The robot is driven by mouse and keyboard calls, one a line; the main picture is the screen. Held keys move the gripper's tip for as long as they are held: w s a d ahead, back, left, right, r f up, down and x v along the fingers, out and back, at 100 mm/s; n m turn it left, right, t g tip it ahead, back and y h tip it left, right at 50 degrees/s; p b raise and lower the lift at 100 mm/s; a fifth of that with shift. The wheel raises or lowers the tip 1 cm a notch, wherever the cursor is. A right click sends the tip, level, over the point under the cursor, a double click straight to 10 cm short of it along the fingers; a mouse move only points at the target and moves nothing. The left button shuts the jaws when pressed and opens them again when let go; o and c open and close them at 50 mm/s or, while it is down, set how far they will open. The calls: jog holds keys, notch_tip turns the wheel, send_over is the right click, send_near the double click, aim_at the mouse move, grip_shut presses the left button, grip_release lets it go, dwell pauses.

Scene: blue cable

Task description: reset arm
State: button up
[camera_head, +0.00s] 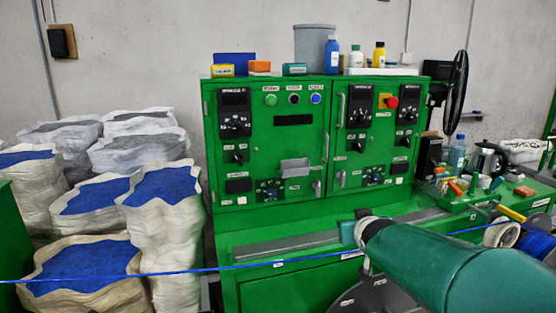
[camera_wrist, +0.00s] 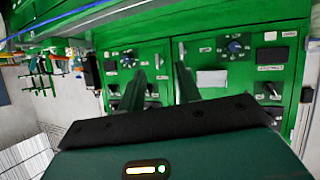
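My gripper (camera_wrist: 161,58) shows in the wrist view with its two dark fingers apart and nothing between them. In the head view, my green arm comes in from the lower right and its end (camera_head: 350,231) is in front of the green control cabinet (camera_head: 270,160), partly hidden by the arm. The blue cable (camera_head: 200,270) runs taut across the head view, passing behind my arm. A blue strand crosses the upper left of the wrist view (camera_wrist: 55,20). My gripper is not holding the cable.
White sacks of blue granules (camera_head: 85,265) stand at the left. Bottles (camera_head: 331,55) and small boxes stand on the cabinet. A workbench at the right holds tools, a kettle (camera_head: 487,160) and a blue spool (camera_head: 535,245). A black fan (camera_head: 457,90) stands behind it.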

jog(key=s+a+f+g, duration=0.2)
jog(key=s+g, duration=0.1)
jog(key=s, duration=1.2)
jog(key=s+a+f+g, duration=0.2)
jog(key=s+f+g, duration=0.1)
jog(key=s, duration=1.2)
jog(key=shift+m+g+y, duration=0.4)
jog(key=shift+g, duration=0.1)
